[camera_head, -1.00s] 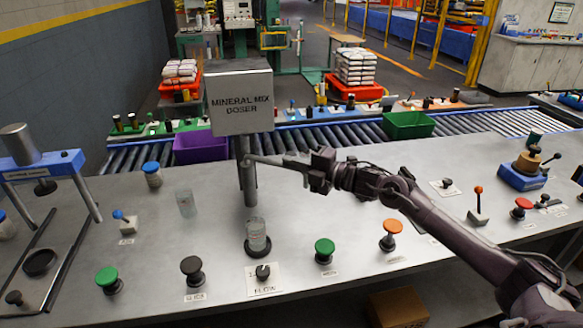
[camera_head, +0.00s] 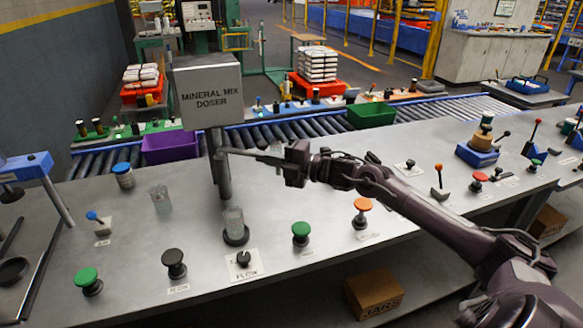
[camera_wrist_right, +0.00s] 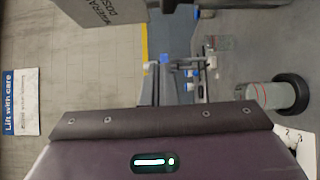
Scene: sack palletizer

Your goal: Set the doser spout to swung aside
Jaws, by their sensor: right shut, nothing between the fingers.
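The doser is a grey box labelled MINERAL MIX DOSER (camera_head: 208,95) on an upright post (camera_head: 219,172); its sign also shows in the wrist view (camera_wrist_right: 103,10). A thin grey bar (camera_head: 242,153) runs sideways from the post toward my right gripper (camera_head: 272,158). I cannot tell where this bar, which looks like the spout, ends and the fingers begin. The right gripper is shut with nothing held, right of the post. A clear jar (camera_head: 233,220) stands on a dark round pad in front of the post; it also shows in the wrist view (camera_wrist_right: 270,95). My left gripper is out of view.
Green (camera_head: 301,232), black (camera_head: 174,262) and orange (camera_head: 362,210) knobs and a FLOW dial (camera_head: 244,260) line the front. Purple (camera_head: 170,147) and green (camera_head: 371,115) bins are behind.

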